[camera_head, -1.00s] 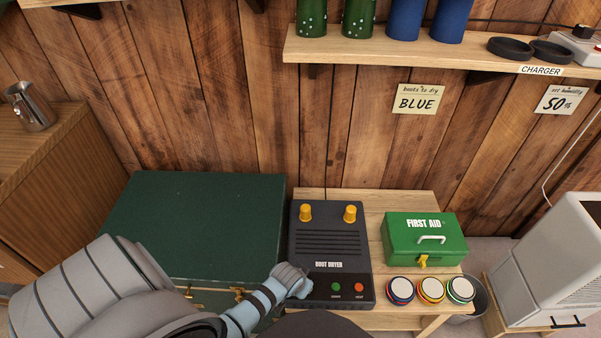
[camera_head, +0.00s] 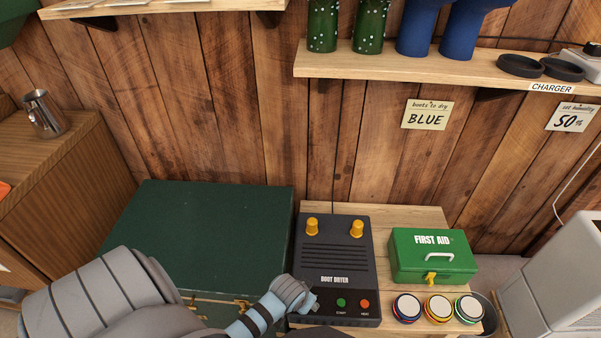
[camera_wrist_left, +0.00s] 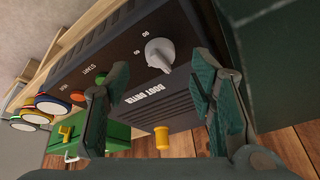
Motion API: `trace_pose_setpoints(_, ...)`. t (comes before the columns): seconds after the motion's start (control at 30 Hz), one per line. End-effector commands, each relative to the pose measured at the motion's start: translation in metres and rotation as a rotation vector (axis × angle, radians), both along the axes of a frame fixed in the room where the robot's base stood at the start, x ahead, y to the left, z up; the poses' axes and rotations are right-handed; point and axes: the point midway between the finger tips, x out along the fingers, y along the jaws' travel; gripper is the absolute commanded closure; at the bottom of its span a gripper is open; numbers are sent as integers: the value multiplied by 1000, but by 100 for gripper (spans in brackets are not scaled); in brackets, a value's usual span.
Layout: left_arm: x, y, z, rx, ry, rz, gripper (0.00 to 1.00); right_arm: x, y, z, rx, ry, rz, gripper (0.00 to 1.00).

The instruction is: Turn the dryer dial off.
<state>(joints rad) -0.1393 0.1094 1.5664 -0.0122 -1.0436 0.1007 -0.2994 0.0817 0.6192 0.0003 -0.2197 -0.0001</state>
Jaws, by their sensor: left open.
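The black boot dryer (camera_head: 335,262) has two yellow posts on top, with a green start button (camera_head: 341,303) and a red button (camera_head: 365,304) at its front. Its round grey dial (camera_wrist_left: 160,54) shows in the left wrist view, with small numbers beside it. My left gripper (camera_head: 308,303) is at the dryer's front left corner and hides the dial in the head view. In the left wrist view its two fingers (camera_wrist_left: 160,72) are open and apart, with the dial between and just beyond the tips. I cannot tell whether they touch it. My right gripper is not in view.
A green first aid box (camera_head: 433,256) and several round tins (camera_head: 438,308) stand right of the dryer on the wooden bench (camera_head: 400,216). A dark green trunk (camera_head: 205,235) is on the left. A shelf (camera_head: 400,66) with boots hangs above.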

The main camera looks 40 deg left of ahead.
Motion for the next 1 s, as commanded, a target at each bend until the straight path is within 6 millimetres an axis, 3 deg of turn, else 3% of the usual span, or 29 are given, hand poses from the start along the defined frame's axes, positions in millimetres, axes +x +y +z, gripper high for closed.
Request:
trace_pose_setpoints(0.2, -22, -6, 53, 0, -1, -1, 50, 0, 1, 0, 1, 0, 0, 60)
trace_pose_setpoints(0.37, -29, -8, 69, 0, 1, -1, 50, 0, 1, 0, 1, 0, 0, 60)
trace_pose_setpoints(0.87, -29, -8, 70, 0, 1, -1, 50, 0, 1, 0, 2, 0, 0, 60)
trace_pose_setpoints(0.97, -33, -7, 59, -1, 16, -3, 50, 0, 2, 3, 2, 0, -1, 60)
trace_pose_setpoints(1.0, -38, -6, 46, 0, 34, -5, 50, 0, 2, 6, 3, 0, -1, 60)
